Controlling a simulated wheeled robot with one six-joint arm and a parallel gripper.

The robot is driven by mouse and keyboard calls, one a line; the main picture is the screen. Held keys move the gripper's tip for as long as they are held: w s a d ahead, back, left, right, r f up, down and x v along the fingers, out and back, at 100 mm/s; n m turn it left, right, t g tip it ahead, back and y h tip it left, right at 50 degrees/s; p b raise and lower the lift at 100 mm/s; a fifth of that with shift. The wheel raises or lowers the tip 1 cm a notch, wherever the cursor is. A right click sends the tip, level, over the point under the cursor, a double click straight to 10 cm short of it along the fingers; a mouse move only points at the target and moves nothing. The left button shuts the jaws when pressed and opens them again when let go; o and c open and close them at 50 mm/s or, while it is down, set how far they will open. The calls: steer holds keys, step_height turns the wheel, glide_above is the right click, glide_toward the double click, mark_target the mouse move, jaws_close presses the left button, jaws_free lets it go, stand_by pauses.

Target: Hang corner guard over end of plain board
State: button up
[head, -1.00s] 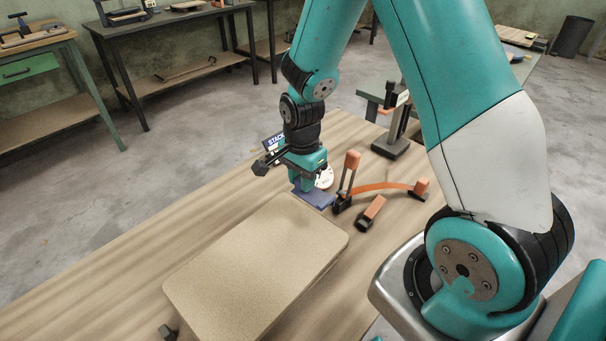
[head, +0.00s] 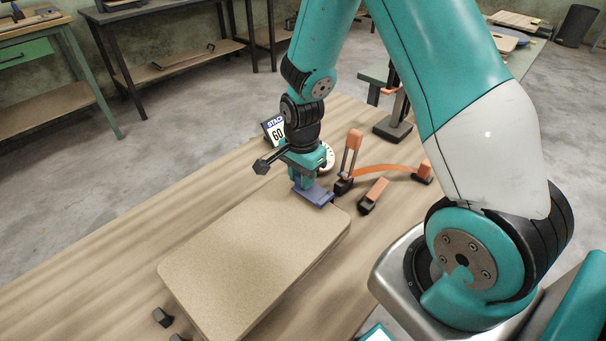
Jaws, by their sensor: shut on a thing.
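The plain board (head: 250,256) is a thick tan slab with rounded corners, lying raised on the wooden workbench. The corner guard (head: 316,196) is a small dark blue piece. My gripper (head: 305,184) is shut on it and points down at the board's far end. The guard overlaps the board's far edge in the picture. I cannot tell whether it touches the board or is held just above it. The guard's underside is hidden, and my gripper covers part of its top.
Orange-and-black clamps (head: 349,161) and a loose orange-handled piece (head: 374,194) lie right of the board's far end. A sign reading 60 (head: 275,132) and a white dial (head: 328,156) stand behind my gripper. Small black blocks (head: 162,317) sit at the near left. Bench (head: 190,217) left of the board is clear.

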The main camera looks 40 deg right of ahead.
steer(key=shift+f+b, duration=0.35)
steer(key=shift+f, duration=0.25)
steer(key=o, duration=1)
steer(key=shift+r, duration=0.1)
step_height(320, 180, up, 17)
steer(key=p, duration=0.2)
steer(key=shift+r, duration=0.2)
steer(key=s+a+r+n+y+p, duration=0.2)
steer(key=s+a+r+n+p, duration=0.2)
steer(key=s+a+r+n, duration=0.4)
steer(key=s+a+r+n+y+p, duration=0.2)
steer(key=s+a+r+n+p, duration=0.2)
steer(key=s+a+r+n, duration=0.4)
steer(key=s+n, duration=0.3)
steer(key=n, duration=0.3)
steer(key=shift+n, duration=0.3)
